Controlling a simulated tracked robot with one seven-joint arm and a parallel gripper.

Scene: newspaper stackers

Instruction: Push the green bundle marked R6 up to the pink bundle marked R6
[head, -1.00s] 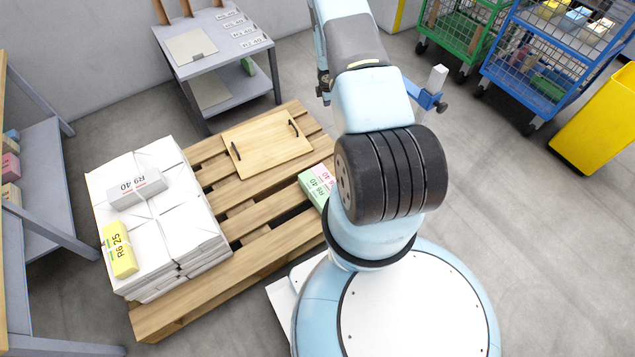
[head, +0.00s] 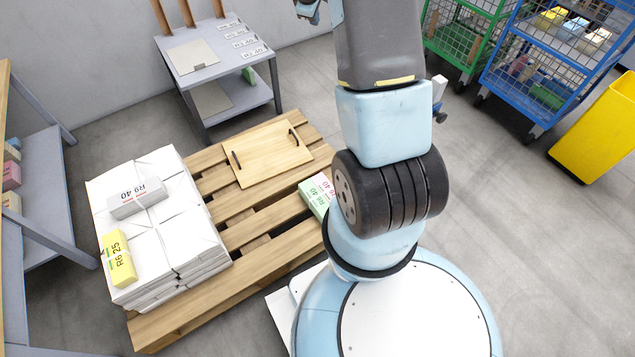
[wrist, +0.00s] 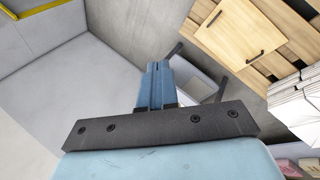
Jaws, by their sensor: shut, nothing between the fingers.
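The green bundle marked R6 (head: 314,197) lies on the right part of the wooden pallet in the head view. The pink bundle (head: 322,182) lies just behind it, and my arm covers its right side and most of its label. The two look close together; I cannot tell whether they touch. Neither bundle is visible in the wrist view. My gripper (wrist: 157,66) is shut and empty in the wrist view, raised and away from the bundles. In the head view only a small part of the arm's end shows at the top edge.
The pallet (head: 180,318) also carries a white paper stack (head: 200,235), with a grey R9 bundle (head: 140,199) and a yellow R6 bundle (head: 117,258) on top, and a handled board (head: 268,152). A grey table (head: 205,72) stands behind. Wire trolleys (head: 545,75) and a yellow bin (head: 597,130) stand right.

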